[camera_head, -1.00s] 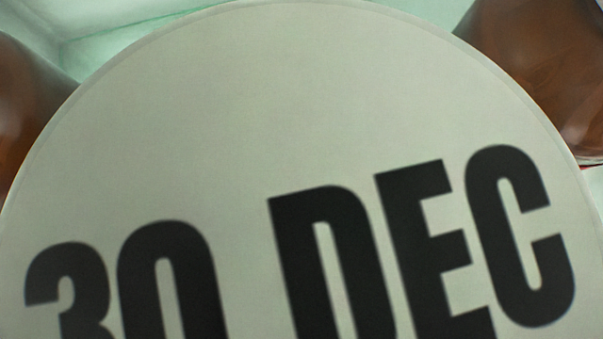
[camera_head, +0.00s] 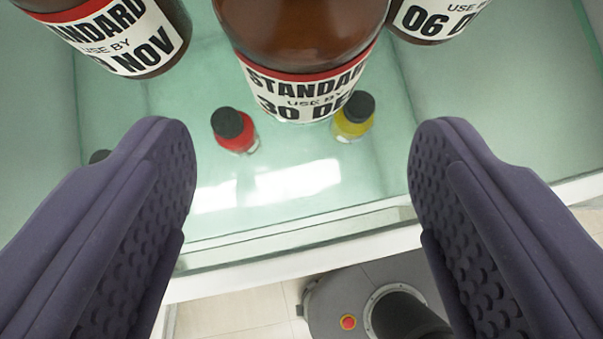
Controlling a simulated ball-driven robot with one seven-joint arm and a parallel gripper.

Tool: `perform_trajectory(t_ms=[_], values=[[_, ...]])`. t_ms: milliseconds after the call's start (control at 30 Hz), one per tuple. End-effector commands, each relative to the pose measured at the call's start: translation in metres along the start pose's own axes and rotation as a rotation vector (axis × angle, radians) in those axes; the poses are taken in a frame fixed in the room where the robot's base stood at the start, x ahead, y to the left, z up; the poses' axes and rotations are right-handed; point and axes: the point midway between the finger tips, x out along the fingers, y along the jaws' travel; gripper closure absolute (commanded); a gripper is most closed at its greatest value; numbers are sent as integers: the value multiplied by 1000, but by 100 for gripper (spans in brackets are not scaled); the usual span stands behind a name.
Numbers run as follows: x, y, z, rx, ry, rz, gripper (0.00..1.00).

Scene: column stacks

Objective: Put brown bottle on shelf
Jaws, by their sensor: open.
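A brown bottle (camera_head: 302,30) with a white label reading STANDARD and a cut-off 30 DE shows at the top middle. Another brown bottle (camera_head: 165,30) with a NOV label is at the upper left, and a third brown bottle (camera_head: 425,32) with an 06 label is at the upper right. Their tops are out of view. My gripper (camera_head: 302,150) is open, its two purple padded fingers wide apart with nothing between the pads. The middle bottle shows beyond the gap between them, not held. Which surface is the shelf, I cannot tell.
A pale green surface (camera_head: 290,215) with a white front edge (camera_head: 330,240) lies below. A small red bottle (camera_head: 237,146) and a small yellow bottle (camera_head: 353,122), both black-capped, stand there.

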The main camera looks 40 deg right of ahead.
Motion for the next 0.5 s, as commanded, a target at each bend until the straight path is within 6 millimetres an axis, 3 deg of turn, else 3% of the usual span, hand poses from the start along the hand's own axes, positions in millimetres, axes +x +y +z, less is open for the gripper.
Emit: perform_trajectory(t_ms=[200, 500], values=[[-39, -1, 38, -5, -1, -3, 29], [-59, 0, 59, 0, 1, 0, 29]])
